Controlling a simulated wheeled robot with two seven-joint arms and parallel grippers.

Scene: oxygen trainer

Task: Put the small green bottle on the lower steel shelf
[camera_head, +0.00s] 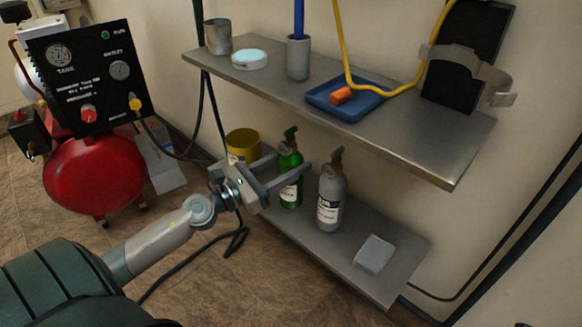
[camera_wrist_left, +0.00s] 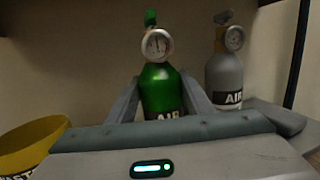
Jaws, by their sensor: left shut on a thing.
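The small green bottle (camera_head: 290,176) is upright at the lower steel shelf (camera_head: 345,255), between a yellow bin and a grey bottle. My left gripper (camera_head: 289,173) is shut on it, with one finger on either side of its body. In the left wrist view the green bottle (camera_wrist_left: 162,85) stands between the two fingers (camera_wrist_left: 163,98), its gauge facing the camera and its lower part hidden. I cannot tell whether its base touches the shelf. My right gripper is not in view.
A grey bottle (camera_head: 331,197) stands close to the right, and a grey block (camera_head: 374,254) lies farther right. The yellow bin (camera_head: 243,146) is at the left. The upper shelf (camera_head: 420,135) overhangs, holding a blue tray (camera_head: 345,100). A red compressor (camera_head: 95,175) stands at left.

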